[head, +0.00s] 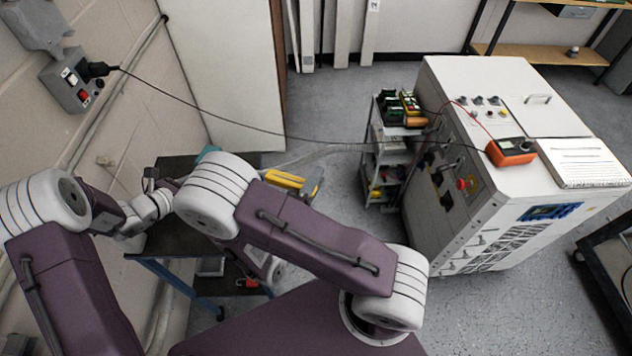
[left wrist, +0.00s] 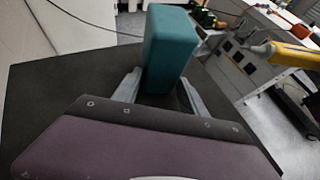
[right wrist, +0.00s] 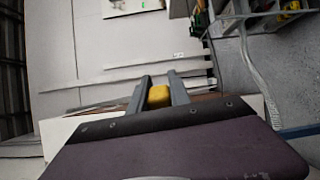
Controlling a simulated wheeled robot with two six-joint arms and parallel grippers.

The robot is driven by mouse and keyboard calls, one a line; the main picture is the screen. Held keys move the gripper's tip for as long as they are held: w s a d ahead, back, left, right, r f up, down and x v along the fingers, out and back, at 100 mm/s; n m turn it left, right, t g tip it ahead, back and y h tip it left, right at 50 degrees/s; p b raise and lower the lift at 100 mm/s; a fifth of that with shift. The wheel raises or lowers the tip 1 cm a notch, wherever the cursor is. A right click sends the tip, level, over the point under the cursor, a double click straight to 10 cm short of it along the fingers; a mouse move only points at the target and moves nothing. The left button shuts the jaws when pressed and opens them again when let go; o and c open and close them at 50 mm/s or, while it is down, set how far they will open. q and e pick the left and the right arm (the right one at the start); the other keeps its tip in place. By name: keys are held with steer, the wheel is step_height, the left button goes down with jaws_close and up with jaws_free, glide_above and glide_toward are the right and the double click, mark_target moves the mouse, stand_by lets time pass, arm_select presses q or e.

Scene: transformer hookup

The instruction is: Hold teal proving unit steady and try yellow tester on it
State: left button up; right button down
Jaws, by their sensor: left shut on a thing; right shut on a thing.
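The teal proving unit (left wrist: 170,50) stands upright on the dark bench between the fingers of my left gripper (left wrist: 158,92), which is shut on it. In the head view only a sliver of the unit (head: 208,152) shows behind my right arm. My right gripper (right wrist: 159,78) is shut on the yellow tester (right wrist: 159,96), whose end shows between the fingers. The left wrist view shows the tester (left wrist: 292,54) at the right, apart from the teal unit. In the head view the yellow tester (head: 285,179) shows just past my right arm, which hides much around it.
The dark bench (head: 176,238) stands against the left wall, below a wall socket box (head: 70,85) with a black plug. A white cabinet (head: 480,120) carries an orange meter (head: 511,152). A small shelf cart (head: 392,160) stands beside it. Thin cables cross the gap.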

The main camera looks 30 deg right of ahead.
mark_target(288, 174)
steer(key=shift+w+a, duration=1.25)
steer(key=shift+a, duration=0.2)
steer(key=shift+w+a, duration=1.25)
steer(key=shift+a, duration=0.2)
steer(key=shift+w+a, duration=0.4)
steer(key=shift+a, duration=0.05)
steer(key=s+d, duration=0.4)
steer(key=d, duration=0.1)
steer(key=shift+s+d, duration=0.2)
steer(key=shift+s, duration=0.1)
arm_select(q)
steer(key=o, duration=1)
steer(key=shift+o, duration=0.2)
